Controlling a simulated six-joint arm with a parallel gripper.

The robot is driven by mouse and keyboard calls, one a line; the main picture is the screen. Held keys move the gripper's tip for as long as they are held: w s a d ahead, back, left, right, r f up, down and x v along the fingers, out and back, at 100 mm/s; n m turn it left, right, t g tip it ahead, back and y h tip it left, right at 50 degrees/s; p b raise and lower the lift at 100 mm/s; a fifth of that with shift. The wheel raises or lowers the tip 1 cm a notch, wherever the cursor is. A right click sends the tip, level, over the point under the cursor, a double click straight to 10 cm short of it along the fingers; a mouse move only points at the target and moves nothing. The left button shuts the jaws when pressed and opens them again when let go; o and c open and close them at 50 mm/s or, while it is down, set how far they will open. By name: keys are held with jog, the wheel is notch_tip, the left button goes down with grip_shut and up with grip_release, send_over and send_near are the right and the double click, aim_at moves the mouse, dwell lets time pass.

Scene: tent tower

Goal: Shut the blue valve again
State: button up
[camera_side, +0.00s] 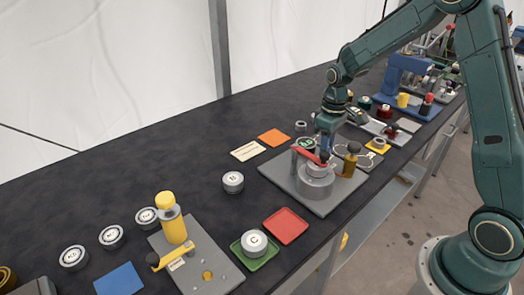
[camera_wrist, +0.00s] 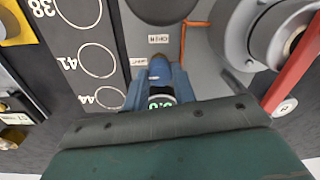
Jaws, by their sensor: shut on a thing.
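My gripper (camera_side: 326,143) points down over the grey plate (camera_side: 324,206) of a fixture at the middle right in the side view. In the wrist view its blue fingers (camera_wrist: 160,73) close together on a small part whose shape is mostly hidden. I cannot pick out the blue valve apart from the fingers. A small display with green digits (camera_wrist: 160,102) shows between the fingers. Labels that look like "HIGH" (camera_wrist: 158,40) and "LOW" (camera_wrist: 138,61) lie just beyond the fingertips. A red lever (camera_side: 307,153) sits on a grey cylinder (camera_side: 315,183) beside the gripper.
A brass cylinder with a dark top (camera_side: 350,163) stands close right of the gripper. An orange tube (camera_wrist: 183,40) runs by the fingertips. A numbered panel with circles (camera_wrist: 98,62) lies to the left. A second fixture with a yellow handle (camera_side: 178,258) stands front left.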

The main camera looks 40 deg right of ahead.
jog(key=o, duration=1)
jog(key=shift+r, duration=0.15)
jog(key=r, duration=1.3)
jog(key=shift+d+r, duration=0.25)
